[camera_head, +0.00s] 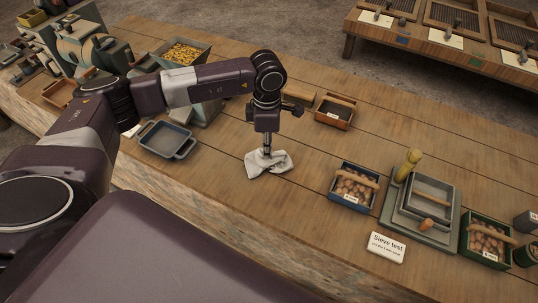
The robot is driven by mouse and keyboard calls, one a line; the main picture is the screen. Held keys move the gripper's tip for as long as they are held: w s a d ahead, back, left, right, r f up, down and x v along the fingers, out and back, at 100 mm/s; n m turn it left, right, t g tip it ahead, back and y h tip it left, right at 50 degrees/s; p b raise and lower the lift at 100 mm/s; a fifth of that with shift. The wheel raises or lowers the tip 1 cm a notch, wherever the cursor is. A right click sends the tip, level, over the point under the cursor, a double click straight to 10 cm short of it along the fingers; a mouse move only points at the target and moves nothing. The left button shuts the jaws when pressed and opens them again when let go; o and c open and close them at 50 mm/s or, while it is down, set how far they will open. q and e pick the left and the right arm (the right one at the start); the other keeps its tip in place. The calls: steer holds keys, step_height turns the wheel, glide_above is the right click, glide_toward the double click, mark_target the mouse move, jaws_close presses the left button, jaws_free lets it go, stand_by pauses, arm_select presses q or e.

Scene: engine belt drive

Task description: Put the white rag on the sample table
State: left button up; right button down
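The white rag (269,166) lies crumpled on the long wooden bench (240,215), in the middle of the view. My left gripper (267,151) points down from above, with its fingertips at the rag's top. The fingers look narrow from this side, and I cannot tell whether they are closed on the cloth. My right gripper is not in view. A second wooden table (448,49) with framed mesh trays stands at the top right; no visible sign tells whether it is the sample table.
A grey tray (165,140) lies left of the rag. Boxes of brown lumps (354,186) and a sieve set (427,197) with a "Sieve test" card (386,246) stand to the right. A bin of yellow pieces (184,53) is behind my arm. Floor separates the tables.

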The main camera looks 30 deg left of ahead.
arm_select(q)
steer(key=w+a, duration=0.2)
steer(key=shift+w+a, duration=0.25)
steer(key=shift+w, duration=0.15)
jaws_close()
step_height(320, 180, down, 3)
steer(key=shift+w+a+r, duration=0.1)
steer(key=shift+r, duration=0.05)
